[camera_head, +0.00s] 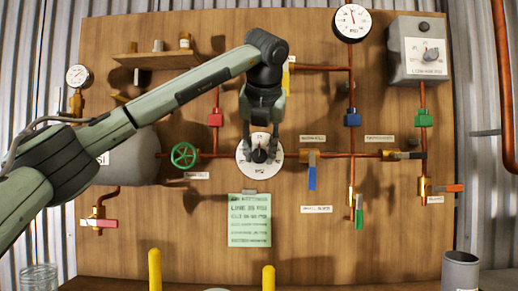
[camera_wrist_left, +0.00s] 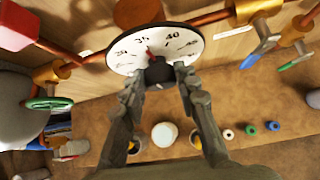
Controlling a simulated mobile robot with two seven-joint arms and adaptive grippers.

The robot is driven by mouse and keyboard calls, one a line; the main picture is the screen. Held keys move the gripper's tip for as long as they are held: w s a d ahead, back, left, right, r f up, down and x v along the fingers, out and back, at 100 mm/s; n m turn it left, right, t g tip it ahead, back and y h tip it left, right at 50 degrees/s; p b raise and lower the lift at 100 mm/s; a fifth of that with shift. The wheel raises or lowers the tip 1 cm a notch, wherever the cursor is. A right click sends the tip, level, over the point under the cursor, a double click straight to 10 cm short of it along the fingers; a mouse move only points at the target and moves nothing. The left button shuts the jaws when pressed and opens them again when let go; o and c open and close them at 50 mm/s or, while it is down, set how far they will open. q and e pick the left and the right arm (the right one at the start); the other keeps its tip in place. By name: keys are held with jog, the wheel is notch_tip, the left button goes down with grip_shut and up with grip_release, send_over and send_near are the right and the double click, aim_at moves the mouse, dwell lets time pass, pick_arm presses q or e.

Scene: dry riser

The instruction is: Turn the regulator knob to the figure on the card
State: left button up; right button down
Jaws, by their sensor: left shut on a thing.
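The regulator dial (camera_head: 244,165) is a round white scale on the wooden board, and it also shows in the left wrist view (camera_wrist_left: 125,60). Its black knob (camera_wrist_left: 158,73) sits at the dial's middle. A red pointer by the knob points up, between the 35 and the 40 and nearer the 35. My left gripper (camera_head: 259,153) reaches down to the knob and is shut on it, with a finger on either side in the wrist view (camera_wrist_left: 158,82). The green card (camera_head: 249,219) hangs below the dial; its print is small, with a line that seems to read "LINE 35 PSI". My right gripper is not in view.
A green handwheel (camera_head: 184,155) is left of the dial. Valves with blue (camera_head: 312,178) and red (camera_head: 106,223) levers sit on copper pipes around it. A gauge (camera_head: 352,22) and a grey box (camera_head: 418,50) are at upper right. Two yellow posts (camera_head: 155,270) stand in front.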

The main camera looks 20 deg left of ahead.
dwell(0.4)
pick_arm(q)
jog(key=o, duration=1.2)
jog(key=shift+c, duration=0.2)
jog(key=v, duration=1.2)
jog(key=shift+d, duration=0.25)
jog(key=shift+f, duration=0.15)
